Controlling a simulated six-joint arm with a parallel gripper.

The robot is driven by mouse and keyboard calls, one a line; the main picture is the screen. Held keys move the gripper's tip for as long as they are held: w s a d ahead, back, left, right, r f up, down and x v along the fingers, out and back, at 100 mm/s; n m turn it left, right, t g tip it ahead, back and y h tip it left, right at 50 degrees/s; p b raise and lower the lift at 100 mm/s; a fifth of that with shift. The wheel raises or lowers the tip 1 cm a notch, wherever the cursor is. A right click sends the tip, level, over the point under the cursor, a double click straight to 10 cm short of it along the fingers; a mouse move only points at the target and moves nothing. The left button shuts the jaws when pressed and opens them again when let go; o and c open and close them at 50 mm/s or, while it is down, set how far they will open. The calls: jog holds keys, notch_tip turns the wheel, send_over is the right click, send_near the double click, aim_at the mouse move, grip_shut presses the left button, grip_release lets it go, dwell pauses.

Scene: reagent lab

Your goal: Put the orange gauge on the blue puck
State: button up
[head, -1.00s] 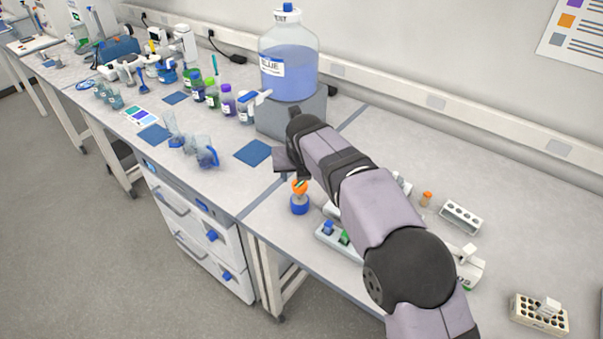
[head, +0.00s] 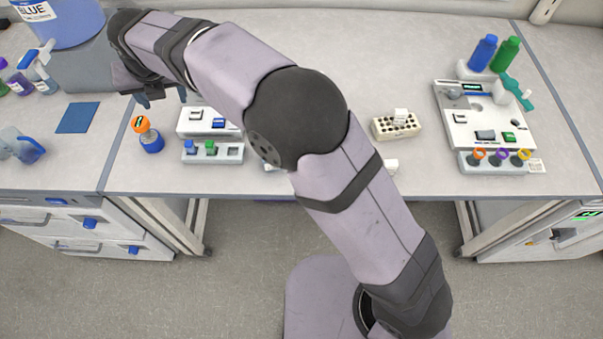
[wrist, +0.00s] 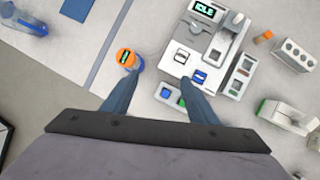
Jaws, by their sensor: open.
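The orange gauge (head: 140,124), round with a dark display on its face, stands near the bench's front left, directly above a round blue base (head: 152,143). I cannot tell whether this base is the separate blue puck or part of the gauge. In the wrist view the gauge (wrist: 126,57) is just beyond my left fingertip, with the blue base (wrist: 137,65) showing beside it. My gripper (wrist: 160,88) is open and empty, its fingers apart; the gauge is not between them. In the head view my gripper (head: 152,92) is behind the gauge, partly hidden by my arm.
A white device (wrist: 208,50) reading IDLE has a blue square pad. A tray (head: 213,153) with blue and green blocks sits in front. A small orange-capped vial (wrist: 263,37) and a white rack (wrist: 293,57) stand right. A blue mat (head: 77,117) lies left.

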jog(key=d+f+m+g+h, duration=0.1)
jog(key=d+f+m, duration=0.1)
jog(key=d+m, duration=1)
jog(key=d+f+m+g+h, duration=0.1)
jog(key=d+f+m+h, duration=0.15)
jog(key=d+m, duration=1)
jog(key=s+d+f+m+g, duration=0.1)
jog(key=s+d+f+m, duration=0.2)
jog(key=s+d+m, duration=0.4)
jog(key=s+d+f+m+g, duration=0.1)
jog(key=s+d+f+m, duration=0.3)
jog(key=s+d+m, duration=0.4)
jog(key=s+d, duration=0.4)
jog(key=d, duration=0.2)
